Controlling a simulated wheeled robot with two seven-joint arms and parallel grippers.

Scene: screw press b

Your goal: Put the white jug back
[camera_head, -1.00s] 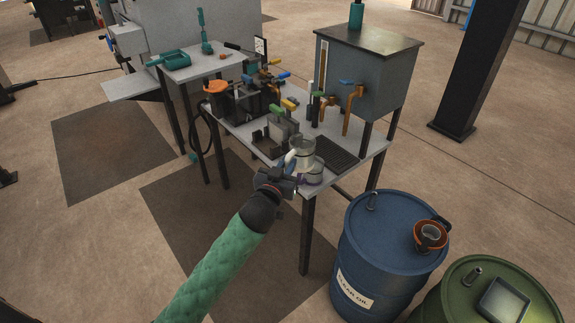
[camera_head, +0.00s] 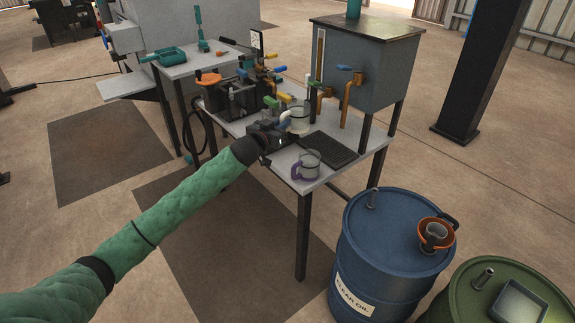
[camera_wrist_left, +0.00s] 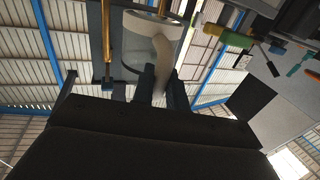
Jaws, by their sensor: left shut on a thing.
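The white jug (camera_head: 299,121), a clear cup with a white handle, is near the middle of the bench in the head view. My left gripper (camera_head: 274,137) is shut on its handle from the left. In the left wrist view the jug (camera_wrist_left: 141,45) shows at the top, its white handle between the two dark fingers (camera_wrist_left: 162,88). I cannot tell whether its base touches the bench or is just above it. A similar jug with a purple handle (camera_head: 308,163) stands at the bench's front corner. My right gripper is out of view.
The bench (camera_head: 330,178) carries a black ribbed mat (camera_head: 331,148) to the right of the jug. Valves with coloured handles stand behind and left. A grey tank (camera_head: 358,75) with a brass tap stands behind. A blue drum (camera_head: 385,260) is at front right.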

